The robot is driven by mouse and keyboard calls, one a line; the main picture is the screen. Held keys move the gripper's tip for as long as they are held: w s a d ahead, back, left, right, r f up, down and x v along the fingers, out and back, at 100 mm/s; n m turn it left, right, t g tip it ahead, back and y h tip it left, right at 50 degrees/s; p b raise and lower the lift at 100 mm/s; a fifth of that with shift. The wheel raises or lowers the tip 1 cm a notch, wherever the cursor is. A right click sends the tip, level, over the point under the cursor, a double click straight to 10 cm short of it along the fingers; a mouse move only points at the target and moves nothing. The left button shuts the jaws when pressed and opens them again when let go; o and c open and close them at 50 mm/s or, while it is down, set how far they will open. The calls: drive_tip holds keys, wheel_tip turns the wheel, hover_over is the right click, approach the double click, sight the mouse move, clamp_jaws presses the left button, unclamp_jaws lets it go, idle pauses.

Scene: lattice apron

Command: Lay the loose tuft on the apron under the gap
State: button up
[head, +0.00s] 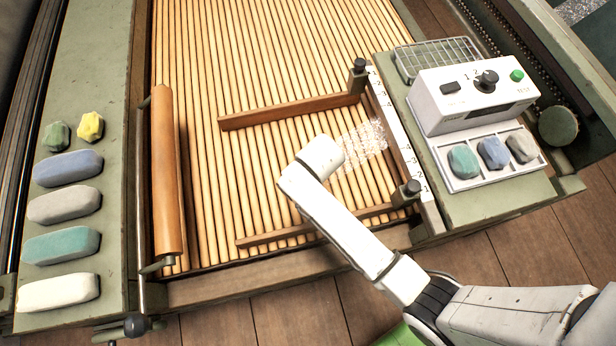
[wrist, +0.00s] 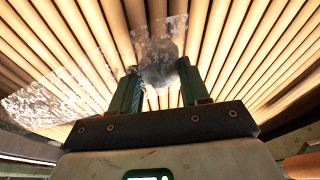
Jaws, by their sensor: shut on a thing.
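My gripper (wrist: 160,88) is shut on a grey, wispy loose tuft (wrist: 158,70), which shows between and beyond the two green fingers in the wrist view. The apron (head: 220,70) is a bed of parallel wooden slats; its slats also fill the wrist view (wrist: 285,45). In the head view my white wrist is over the apron, between two wooden rails, and hides the fingers and tuft. A thin white fibre patch (head: 364,146) lies on the slats just right of my wrist; a pale patch also shows at left in the wrist view (wrist: 45,100).
Two wooden rails, upper (head: 290,111) and lower (head: 285,235), cross the slats. Several coloured blocks (head: 68,168) lie on the left ledge. A white control box (head: 470,95) and block tray (head: 490,157) stand at right.

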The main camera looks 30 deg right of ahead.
drive_tip(key=shift+s+a+f+b, duration=0.1)
drive_tip(key=shift+a+f+b, duration=0.1)
drive_tip(key=shift+f, duration=0.7)
drive_tip(key=shift+a+f+b, duration=0.1)
drive_tip(key=shift+f+b, duration=0.05)
drive_tip(key=shift+f, duration=0.75)
drive_tip(key=o, duration=1)
drive_tip(key=p+v, duration=0.3)
drive_tip(key=v, duration=0.9)
drive_tip(key=shift+n+g, duration=0.3)
drive_tip(key=shift+g, duration=0.2)
drive_tip(key=s+d, duration=0.1)
drive_tip(key=s, duration=0.1)
drive_tip(key=s+d, duration=0.2)
drive_tip(key=s, duration=0.1)
drive_tip(key=s+d+r, duration=0.1)
drive_tip(key=s, duration=0.1)
drive_tip(key=shift+s+d, duration=0.15)
drive_tip(key=shift+d, duration=0.05)
drive_tip(key=shift+o, duration=0.5)
drive_tip(key=s+d+r, duration=0.1)
drive_tip(key=s+d, duration=0.1)
drive_tip(key=s, duration=0.3)
drive_tip(key=s+d+r+n+g, duration=0.1)
drive_tip(key=s+d+r, duration=0.1)
drive_tip(key=s, duration=0.3)
drive_tip(key=shift+s+d+r, duration=0.2)
drive_tip(key=shift+d, duration=0.2)
